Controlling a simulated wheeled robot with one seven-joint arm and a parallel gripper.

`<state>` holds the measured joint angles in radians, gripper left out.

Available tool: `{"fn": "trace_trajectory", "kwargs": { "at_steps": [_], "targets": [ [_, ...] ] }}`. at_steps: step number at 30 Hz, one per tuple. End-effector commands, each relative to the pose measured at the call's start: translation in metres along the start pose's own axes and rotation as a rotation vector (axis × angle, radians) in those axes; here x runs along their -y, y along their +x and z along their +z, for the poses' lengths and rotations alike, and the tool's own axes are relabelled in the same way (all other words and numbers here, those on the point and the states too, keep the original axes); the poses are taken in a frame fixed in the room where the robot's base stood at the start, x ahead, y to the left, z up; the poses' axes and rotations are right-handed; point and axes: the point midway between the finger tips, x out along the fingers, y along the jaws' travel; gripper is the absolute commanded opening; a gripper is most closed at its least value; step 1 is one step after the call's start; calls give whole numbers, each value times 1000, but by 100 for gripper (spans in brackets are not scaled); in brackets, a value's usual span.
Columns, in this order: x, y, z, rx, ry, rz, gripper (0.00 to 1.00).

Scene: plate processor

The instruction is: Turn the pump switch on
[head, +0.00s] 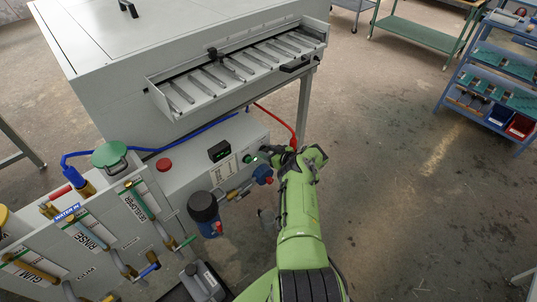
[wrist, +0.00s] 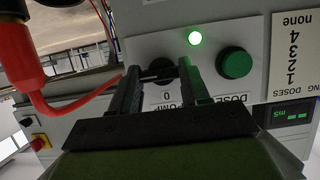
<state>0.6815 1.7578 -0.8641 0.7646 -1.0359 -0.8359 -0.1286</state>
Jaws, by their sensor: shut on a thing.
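The pump switch (wrist: 157,72) is a small dark rotary knob on the grey control panel (wrist: 215,18). In the wrist view, part of a "PUMP" label and a "0" mark show upside down beside it. My gripper (wrist: 160,68) is shut on the knob, with one finger on each side of it. The fingers hide much of the knob and some of the lettering. In the head view my gripper (head: 264,155) reaches the panel's right end, and the arm hides the switch there.
A green lamp (wrist: 195,38) is lit beside a green button (wrist: 235,63). A red hose (wrist: 70,105) curves close to my gripper. A red emergency button (head: 164,164), a dark filter housing (head: 204,207) and valves (head: 240,192) are nearby. Open floor (head: 400,180) lies right of my arm.

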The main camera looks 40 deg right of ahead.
Motion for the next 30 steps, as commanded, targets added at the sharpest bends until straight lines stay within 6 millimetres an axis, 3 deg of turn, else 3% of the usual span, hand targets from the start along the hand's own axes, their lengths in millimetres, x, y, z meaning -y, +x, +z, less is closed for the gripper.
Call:
{"fn": "trace_trajectory", "kwargs": {
  "at_steps": [16,17,21,30],
  "targets": [
    [1,0,1,3,29,-11,15],
    [1,0,1,3,29,-11,47],
    [0,0,1,2,27,-11,69],
    [0,-2,0,2,26,-10,71]
  ]
}}
